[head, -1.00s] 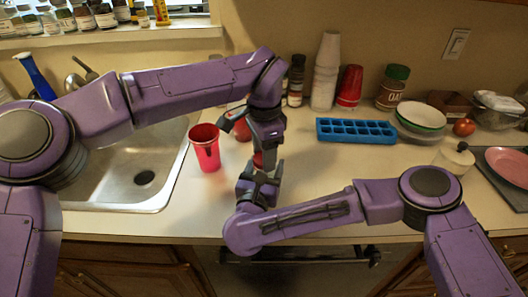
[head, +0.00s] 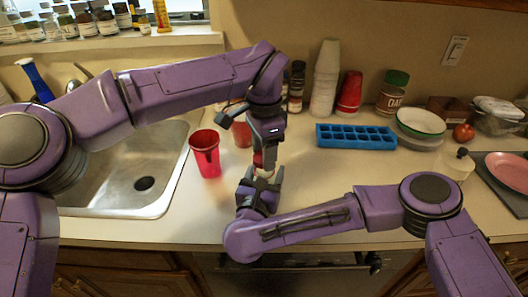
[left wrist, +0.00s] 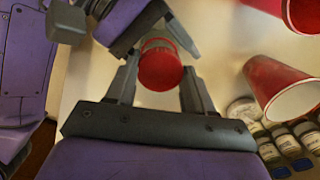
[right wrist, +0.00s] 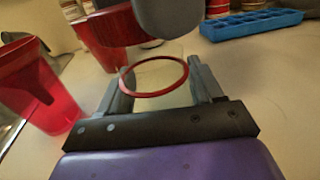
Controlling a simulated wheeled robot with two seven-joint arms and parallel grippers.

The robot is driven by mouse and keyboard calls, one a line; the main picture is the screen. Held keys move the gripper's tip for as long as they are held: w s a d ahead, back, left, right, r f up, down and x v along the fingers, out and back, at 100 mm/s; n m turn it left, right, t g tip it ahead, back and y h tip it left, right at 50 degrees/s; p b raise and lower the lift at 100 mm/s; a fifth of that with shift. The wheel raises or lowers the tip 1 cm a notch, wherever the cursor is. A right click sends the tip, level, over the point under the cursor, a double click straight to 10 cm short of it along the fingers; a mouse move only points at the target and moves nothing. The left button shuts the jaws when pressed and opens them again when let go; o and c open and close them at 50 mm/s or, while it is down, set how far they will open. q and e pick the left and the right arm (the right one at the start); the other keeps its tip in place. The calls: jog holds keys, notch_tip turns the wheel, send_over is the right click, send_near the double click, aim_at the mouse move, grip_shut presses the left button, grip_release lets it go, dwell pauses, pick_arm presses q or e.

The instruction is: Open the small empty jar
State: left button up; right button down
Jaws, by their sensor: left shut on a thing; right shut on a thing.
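The small jar (head: 265,173) is clear or pale and hard to make out between my two grippers, left of the counter's middle. My left gripper (head: 261,158) comes from above, shut on the red lid, which shows between its fingers in the left wrist view (left wrist: 160,66). My right gripper (head: 263,181) is below, shut on the jar body. In the right wrist view, a thin red ring (right wrist: 183,84) shows between its fingers, and a grey finger of my left gripper hangs just above. The fingers hide much of the jar; I cannot tell whether lid and jar touch.
A red cup (head: 205,158) stands close to the left of my grippers, beside the sink (head: 120,200). Another red cup (head: 241,132) stands just behind my left gripper. A blue ice tray (head: 356,136) lies behind right.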

pick_arm(q)
jog(key=shift+r, duration=0.1)
jog(key=shift+r, duration=1.9)
pick_arm(e)
jog(key=shift+c, duration=0.5)
grip_release()
jog(key=shift+s, duration=0.1)
